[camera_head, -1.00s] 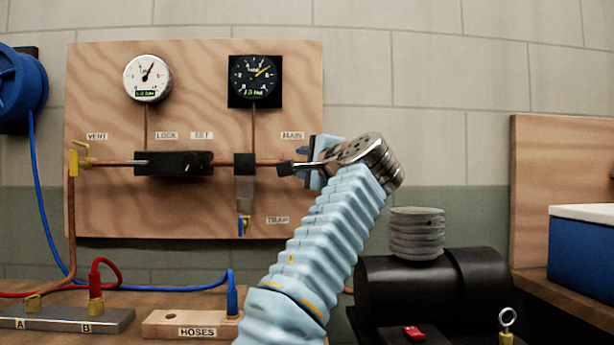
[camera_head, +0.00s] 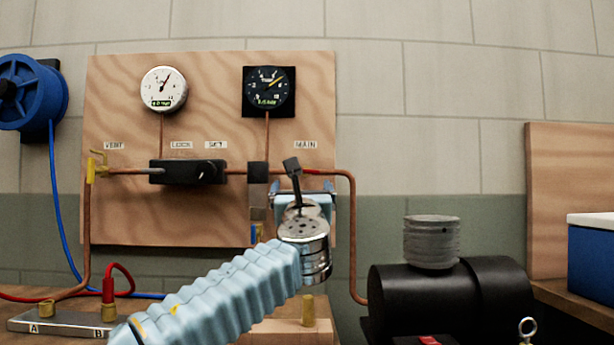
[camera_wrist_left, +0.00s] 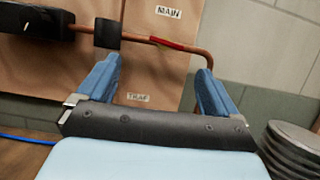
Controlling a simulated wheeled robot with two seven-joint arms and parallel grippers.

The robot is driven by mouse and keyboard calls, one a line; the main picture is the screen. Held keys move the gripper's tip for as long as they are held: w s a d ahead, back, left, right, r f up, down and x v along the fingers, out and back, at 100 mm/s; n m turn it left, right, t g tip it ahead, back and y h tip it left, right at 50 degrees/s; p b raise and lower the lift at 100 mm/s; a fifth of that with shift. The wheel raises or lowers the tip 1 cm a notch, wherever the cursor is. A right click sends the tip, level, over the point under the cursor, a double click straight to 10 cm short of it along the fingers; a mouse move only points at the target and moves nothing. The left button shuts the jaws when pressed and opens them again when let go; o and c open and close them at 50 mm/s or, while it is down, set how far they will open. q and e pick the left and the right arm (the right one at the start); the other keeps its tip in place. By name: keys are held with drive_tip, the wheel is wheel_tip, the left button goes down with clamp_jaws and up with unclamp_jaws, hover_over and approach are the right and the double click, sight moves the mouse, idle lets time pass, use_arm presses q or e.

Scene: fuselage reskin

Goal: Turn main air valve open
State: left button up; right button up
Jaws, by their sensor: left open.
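The main air valve shows as a red handle (camera_head: 312,171) on the copper pipe, below the MAIN label (camera_head: 305,145). It lies along the pipe's line and also shows in the left wrist view (camera_wrist_left: 172,45). My left gripper (camera_head: 303,196) is just below the handle in the head view, its blue fingers spread apart. In the left wrist view the open gripper (camera_wrist_left: 158,66) has nothing between its fingers, and the red handle is beyond them, apart from them. My right gripper is not in view.
The wooden panel (camera_head: 120,215) carries a white gauge (camera_head: 164,90), a dark gauge (camera_head: 268,91) and a black regulator block (camera_head: 188,172). A black tank (camera_head: 415,295) stands at lower right. A manifold (camera_head: 60,322) with hoses is at lower left.

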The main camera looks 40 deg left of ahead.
sight(306, 171)
use_arm(q)
drive_tip(key=w+a+r+p, duration=0.1)
drive_tip(key=w+a, duration=0.1)
drive_tip(key=w, duration=0.1)
drive_tip(key=w+a+r+m+p, duration=0.1)
drive_tip(key=w+a+p, duration=0.1)
drive_tip(key=w, duration=0.1)
drive_tip(key=w+a+r+m+h+p, duration=0.1)
drive_tip(key=w+a+r+p, duration=0.1)
drive_tip(key=shift+w+r+t, duration=0.1)
drive_tip(key=shift+w+t, duration=0.3)
drive_tip(key=shift+w+a+r+p, duration=0.1)
drive_tip(key=shift+w+a+p, duration=0.35)
drive_tip(key=shift+w, duration=0.1)
drive_tip(key=shift+c, duration=0.4)
